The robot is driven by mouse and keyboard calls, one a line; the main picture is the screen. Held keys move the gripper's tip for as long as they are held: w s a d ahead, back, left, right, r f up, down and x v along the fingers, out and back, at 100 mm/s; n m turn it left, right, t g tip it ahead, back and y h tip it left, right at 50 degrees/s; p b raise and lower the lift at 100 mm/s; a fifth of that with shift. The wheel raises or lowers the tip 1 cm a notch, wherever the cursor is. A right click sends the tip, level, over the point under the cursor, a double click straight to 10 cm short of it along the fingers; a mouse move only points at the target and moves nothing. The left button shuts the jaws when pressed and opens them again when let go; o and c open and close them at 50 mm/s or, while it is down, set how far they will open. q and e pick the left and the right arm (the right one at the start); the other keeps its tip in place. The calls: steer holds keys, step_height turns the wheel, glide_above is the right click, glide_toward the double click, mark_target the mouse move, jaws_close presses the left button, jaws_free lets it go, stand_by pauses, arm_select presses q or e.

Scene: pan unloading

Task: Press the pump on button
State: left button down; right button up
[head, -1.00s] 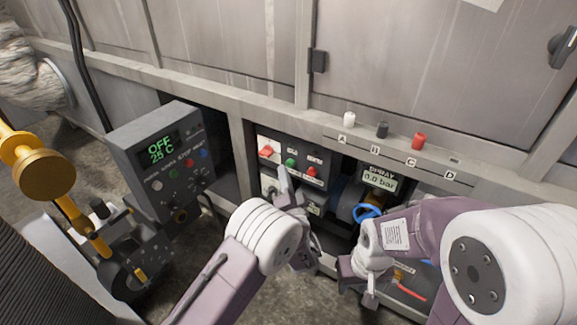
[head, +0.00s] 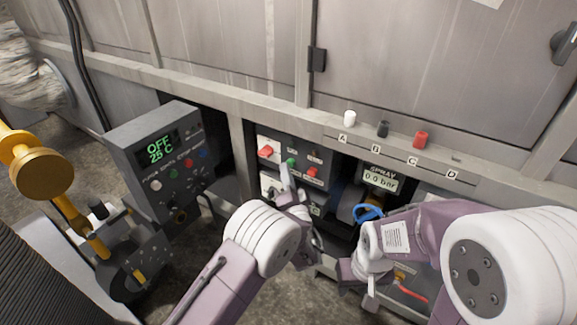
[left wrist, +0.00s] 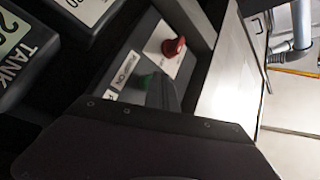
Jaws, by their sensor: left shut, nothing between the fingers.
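The pump panel is a dark control box (head: 322,156) under the counter ledge in the head view. It carries a green button (head: 291,162), a red button (head: 312,172) and a red switch (head: 266,151). My left gripper (head: 285,168) is shut and empty, its tip just in front of the green button. In the left wrist view the green button (left wrist: 148,80) is partly hidden by the fingertips, beside an "ON" label; whether they touch cannot be told.
A grey controller reading OFF, 25 C (head: 160,150) stands at left. A spray gauge reading 0.0 bar (head: 380,179) and a blue handwheel (head: 368,212) are right of the panel. White, dark and red knobs, the red one (head: 420,140) included, stand on the ledge above.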

arm_select(q)
steer(key=shift+w+d, duration=0.15)
stand_by(0.5)
steer(key=shift+s+a, duration=0.55)
steer(key=shift+s, duration=0.2)
steer(key=s+a, duration=0.1)
steer(key=s, duration=0.1)
steer(key=s+a, duration=0.2)
steer(key=shift+b, duration=0.3)
stand_by(0.4)
